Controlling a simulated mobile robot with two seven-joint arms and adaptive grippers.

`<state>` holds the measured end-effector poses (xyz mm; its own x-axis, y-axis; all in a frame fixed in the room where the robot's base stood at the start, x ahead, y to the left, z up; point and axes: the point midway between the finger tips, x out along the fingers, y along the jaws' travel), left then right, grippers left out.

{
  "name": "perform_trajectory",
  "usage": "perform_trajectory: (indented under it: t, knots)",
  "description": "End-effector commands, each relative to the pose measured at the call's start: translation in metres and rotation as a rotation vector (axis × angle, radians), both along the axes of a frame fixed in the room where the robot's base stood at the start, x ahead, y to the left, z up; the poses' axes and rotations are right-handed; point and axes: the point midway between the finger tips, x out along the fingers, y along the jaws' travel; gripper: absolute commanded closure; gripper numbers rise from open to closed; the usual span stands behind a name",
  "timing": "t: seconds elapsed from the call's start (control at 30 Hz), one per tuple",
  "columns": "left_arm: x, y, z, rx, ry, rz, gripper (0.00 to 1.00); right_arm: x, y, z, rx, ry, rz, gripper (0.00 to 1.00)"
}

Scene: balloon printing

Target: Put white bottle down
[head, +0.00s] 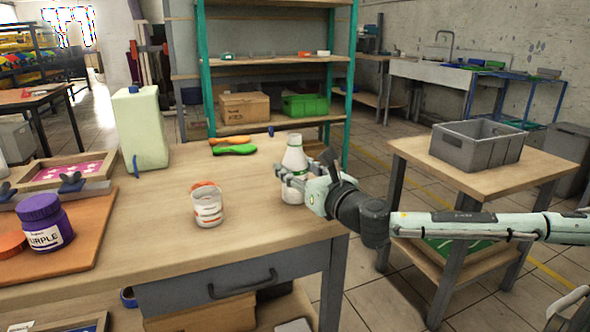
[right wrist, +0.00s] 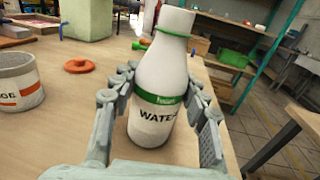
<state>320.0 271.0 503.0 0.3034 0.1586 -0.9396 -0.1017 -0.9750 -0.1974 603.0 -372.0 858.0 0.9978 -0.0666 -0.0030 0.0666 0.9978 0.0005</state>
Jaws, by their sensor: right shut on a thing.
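The white bottle (head: 294,158) stands upright at the right end of the wooden workbench (head: 150,230). It has a green band and a label reading "WATE..." in the right wrist view (right wrist: 154,90). My right gripper (head: 292,180) is shut around the bottle's body, one finger on each side. The bottle's base appears at the tabletop; I cannot tell whether it fully rests there. My left gripper is not in view.
A white cup with orange marks (head: 207,206) and an orange lid (right wrist: 79,66) are left of the bottle. A purple jar (head: 44,222), a pale green jug (head: 140,130) and a green-handled tool (head: 234,149) are on the bench. A grey crate (head: 477,145) sits on a side table.

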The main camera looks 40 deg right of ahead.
Motion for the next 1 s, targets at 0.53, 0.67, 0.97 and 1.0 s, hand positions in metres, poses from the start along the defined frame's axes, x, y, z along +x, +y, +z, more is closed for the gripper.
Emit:
perform_trajectory:
  t: [0.53, 0.67, 0.97, 1.0]
  knots:
    - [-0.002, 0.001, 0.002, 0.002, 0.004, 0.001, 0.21, 0.0, 0.0, -0.002, 0.0, 0.0, 0.0, 0.34]
    - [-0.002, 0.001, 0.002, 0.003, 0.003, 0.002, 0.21, 0.0, 0.0, -0.002, 0.0, 0.0, 0.0, 0.34]
    - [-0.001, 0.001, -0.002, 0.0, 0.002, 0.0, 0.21, -0.011, -0.002, -0.001, -0.01, 0.006, -0.005, 0.34]
    - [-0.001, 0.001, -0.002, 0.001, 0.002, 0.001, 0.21, -0.015, -0.002, -0.001, -0.012, 0.007, -0.006, 0.34]
